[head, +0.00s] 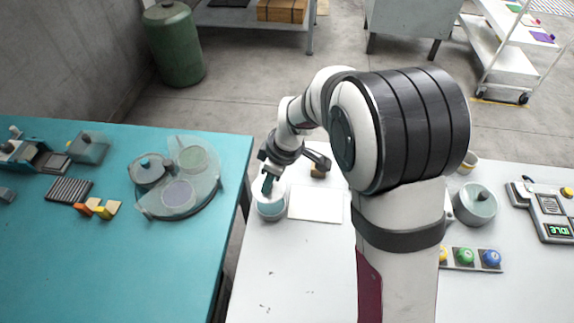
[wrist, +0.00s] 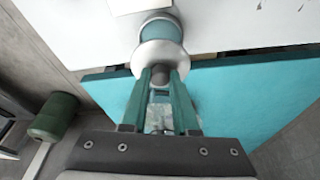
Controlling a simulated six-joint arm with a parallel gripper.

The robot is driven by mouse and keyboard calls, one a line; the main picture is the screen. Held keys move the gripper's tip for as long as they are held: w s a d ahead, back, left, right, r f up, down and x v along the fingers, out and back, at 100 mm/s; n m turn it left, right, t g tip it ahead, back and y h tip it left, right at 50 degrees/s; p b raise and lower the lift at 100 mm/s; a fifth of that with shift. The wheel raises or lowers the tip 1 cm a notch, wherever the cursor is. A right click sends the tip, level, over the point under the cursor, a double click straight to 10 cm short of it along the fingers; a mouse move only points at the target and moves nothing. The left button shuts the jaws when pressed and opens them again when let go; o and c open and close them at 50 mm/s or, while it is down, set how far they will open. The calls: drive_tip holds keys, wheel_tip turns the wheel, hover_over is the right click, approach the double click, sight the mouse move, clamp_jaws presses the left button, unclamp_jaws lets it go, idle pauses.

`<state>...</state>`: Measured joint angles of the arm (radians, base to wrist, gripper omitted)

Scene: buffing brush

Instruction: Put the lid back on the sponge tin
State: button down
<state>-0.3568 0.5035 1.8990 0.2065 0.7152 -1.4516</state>
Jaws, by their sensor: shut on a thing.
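My gripper (wrist: 160,72) is shut on the dark knob of a pale round lid (wrist: 160,54); the two teal fingers are on either side of the knob. The sponge tin, with a teal wall (wrist: 160,28), shows just beyond the lid in the wrist view. In the head view the tin (head: 271,211) stands on the white table near its left edge, with my gripper (head: 268,187) directly above it.
A white mat (head: 316,205) lies right of the tin, with a small brown object (head: 319,171) behind it. A teal table (head: 110,270) stands left across a gap. The front of the white table is clear.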

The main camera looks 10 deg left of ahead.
sight(273, 189)
drive_tip(key=shift+f, duration=2.9)
drive_tip(key=shift+f, duration=0.15)
drive_tip(key=shift+c, duration=0.6)
unclamp_jaws()
drive_tip(key=shift+r, duration=3.5)
clamp_jaws()
